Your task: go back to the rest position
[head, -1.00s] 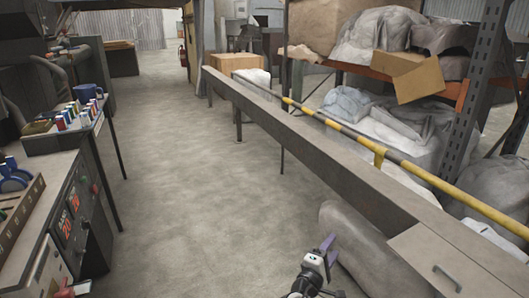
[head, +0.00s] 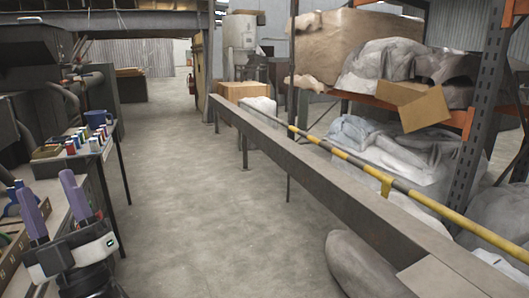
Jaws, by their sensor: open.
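My gripper (head: 55,200) is at the lower left of the head view, in front of the left workbench. Its two purple fingers point up and stand apart, with nothing between them. The gripper's dark and white body hides part of the bench and the box on it. I cannot tell from this view how far above the bench it is.
A small table (head: 88,148) with several coloured bottles and a blue mug (head: 96,120) stands at the left. A long grey beam (head: 310,160) and a yellow-black bar (head: 350,158) run along the right. A grey sack-like shape (head: 355,265) lies at the lower right. The floor (head: 190,190) between is clear.

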